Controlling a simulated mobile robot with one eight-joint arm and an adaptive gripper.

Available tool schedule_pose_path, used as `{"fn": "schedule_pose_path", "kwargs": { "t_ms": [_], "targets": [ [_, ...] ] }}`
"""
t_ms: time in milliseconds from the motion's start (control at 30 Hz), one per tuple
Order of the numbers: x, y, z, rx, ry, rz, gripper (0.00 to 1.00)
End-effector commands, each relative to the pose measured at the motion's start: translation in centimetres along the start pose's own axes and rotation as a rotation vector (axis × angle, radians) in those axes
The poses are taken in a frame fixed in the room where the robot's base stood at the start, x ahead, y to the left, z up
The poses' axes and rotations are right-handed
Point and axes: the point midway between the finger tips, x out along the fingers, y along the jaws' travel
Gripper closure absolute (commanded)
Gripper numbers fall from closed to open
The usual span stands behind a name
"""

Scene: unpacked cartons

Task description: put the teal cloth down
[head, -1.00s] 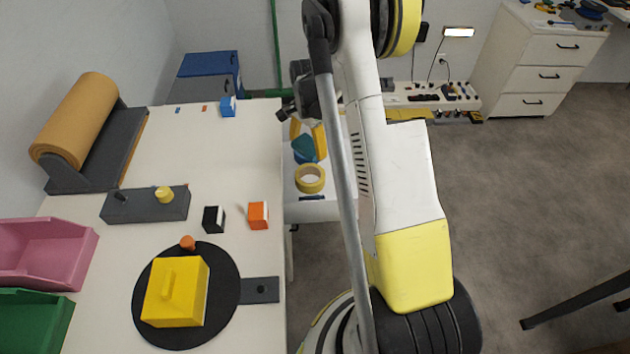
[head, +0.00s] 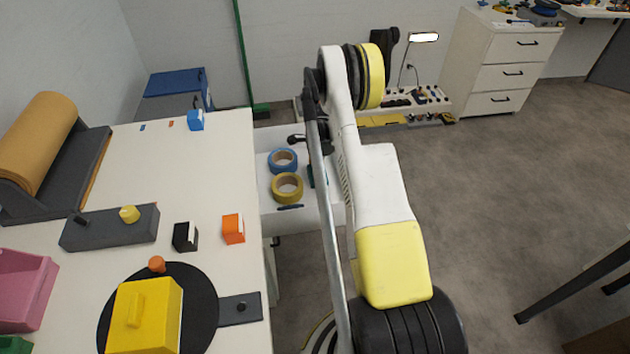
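A small dark teal piece (head: 311,177), apparently the teal cloth, shows beside my arm over the right part of the open white drawer. Most of it is hidden behind my arm. I cannot tell whether it hangs or lies there. My gripper is hidden behind the arm; only dark wrist parts show above the drawer, so its fingers and any hold on the cloth cannot be seen.
The open drawer (head: 262,190) holds a blue tape roll (head: 283,153) and a yellow tape roll (head: 277,192). The white worktop (head: 170,185) carries an orange block (head: 233,229), a black block (head: 185,237) and a yellow box (head: 147,318). Its middle is clear.

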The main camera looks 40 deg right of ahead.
Motion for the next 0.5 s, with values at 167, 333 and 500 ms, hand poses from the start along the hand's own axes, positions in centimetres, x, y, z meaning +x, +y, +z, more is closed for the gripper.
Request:
{"fn": "schedule_pose_path", "kwargs": {
  "t_ms": [167, 333, 500],
  "targets": [
    [2.2, 0.0, 0.0, -0.001, 0.0, 0.0, 0.42],
    [2.0, 0.0, 0.0, -0.001, 0.0, 0.0, 0.42],
    [2.3, 0.0, 0.0, -0.001, 0.0, 0.0, 0.08]
  ]
}}
